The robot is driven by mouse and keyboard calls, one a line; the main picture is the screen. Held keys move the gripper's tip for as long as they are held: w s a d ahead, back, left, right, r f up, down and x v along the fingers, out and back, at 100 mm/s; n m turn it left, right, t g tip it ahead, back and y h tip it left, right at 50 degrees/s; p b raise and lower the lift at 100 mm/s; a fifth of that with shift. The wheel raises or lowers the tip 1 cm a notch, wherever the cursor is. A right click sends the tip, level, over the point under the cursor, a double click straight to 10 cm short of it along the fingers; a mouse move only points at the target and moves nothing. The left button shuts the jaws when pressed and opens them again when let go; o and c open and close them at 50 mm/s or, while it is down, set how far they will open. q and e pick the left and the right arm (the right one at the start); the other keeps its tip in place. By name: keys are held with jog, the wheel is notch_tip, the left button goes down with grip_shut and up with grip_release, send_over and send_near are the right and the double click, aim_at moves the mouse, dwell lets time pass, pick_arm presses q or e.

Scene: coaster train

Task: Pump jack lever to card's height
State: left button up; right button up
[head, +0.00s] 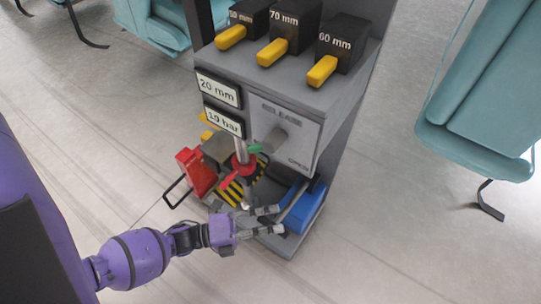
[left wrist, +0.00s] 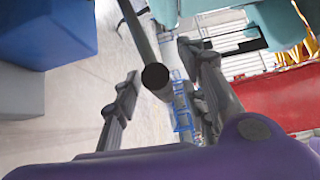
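The upper card (head: 218,88) on the grey stand reads "20 mm", and the plate (head: 223,120) below it reads "19 bar". A blue jack body (head: 303,208) sits low on the stand's base, with a grey lever rod (head: 292,202) beside it. My left gripper (head: 281,219) is low by the lever, its fingers apart. In the left wrist view a dark rod (left wrist: 143,40), seemingly the lever, points its round end between the open fingers (left wrist: 160,92). Contact with either finger cannot be made out. My right gripper is not in view.
Black blocks with yellow handles (head: 288,35), marked 70 mm, 60 mm and one partly hidden, sit on top. A release panel (head: 280,130) with a knob is on the front. A red box (head: 196,172) and striped plate (head: 233,192) are left of the jack. Teal seats (head: 490,100) stand around.

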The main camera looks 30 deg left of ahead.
pick_arm(q)
jog(key=v, duration=1.2)
dwell(1.1)
